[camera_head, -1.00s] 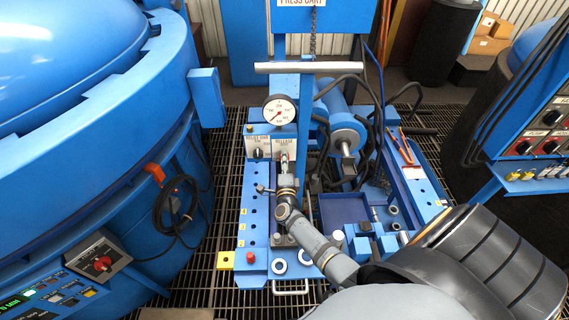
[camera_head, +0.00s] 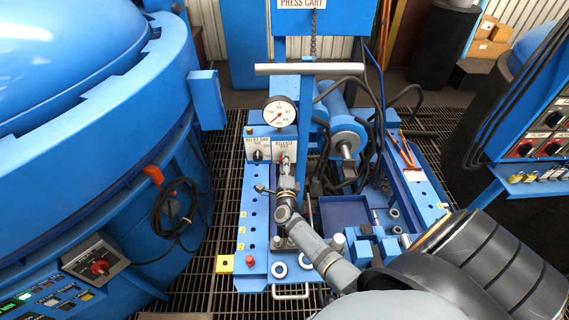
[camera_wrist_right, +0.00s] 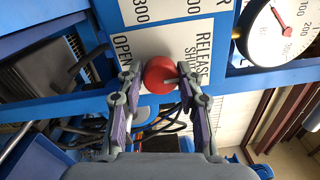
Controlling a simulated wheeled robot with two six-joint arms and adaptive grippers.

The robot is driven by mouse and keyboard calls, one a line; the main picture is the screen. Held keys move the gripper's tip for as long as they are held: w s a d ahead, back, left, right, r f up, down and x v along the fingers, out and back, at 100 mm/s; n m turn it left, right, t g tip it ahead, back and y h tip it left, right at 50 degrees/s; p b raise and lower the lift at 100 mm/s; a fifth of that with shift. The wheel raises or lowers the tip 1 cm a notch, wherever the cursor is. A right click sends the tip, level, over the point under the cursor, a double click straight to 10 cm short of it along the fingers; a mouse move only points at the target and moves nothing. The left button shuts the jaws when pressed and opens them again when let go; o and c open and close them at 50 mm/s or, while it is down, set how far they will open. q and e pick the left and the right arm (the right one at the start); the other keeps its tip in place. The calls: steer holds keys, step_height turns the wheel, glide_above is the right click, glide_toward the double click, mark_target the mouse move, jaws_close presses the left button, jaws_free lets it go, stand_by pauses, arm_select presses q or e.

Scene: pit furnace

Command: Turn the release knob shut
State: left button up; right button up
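The red round release knob (camera_wrist_right: 160,75) sits on a white panel (camera_wrist_right: 180,20) marked RELEASE, OPEN and SHUT, which appears sideways in the right wrist view. In the head view my right gripper (camera_head: 287,170) reaches the RELEASE panel (camera_head: 284,148) from the front and hides the knob. My left gripper is not in view.
A pressure gauge (camera_head: 280,112) stands just above the panel. A second dark knob (camera_head: 258,155) is left of it. A grey crossbar (camera_head: 310,68) spans above. Black hoses (camera_head: 345,90) and a cylinder (camera_head: 346,130) lie to the right. A large blue furnace (camera_head: 80,150) fills the left.

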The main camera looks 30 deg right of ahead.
steer(key=o, duration=0.3)
steer(key=v, duration=1.2)
steer(key=shift+a, duration=0.1)
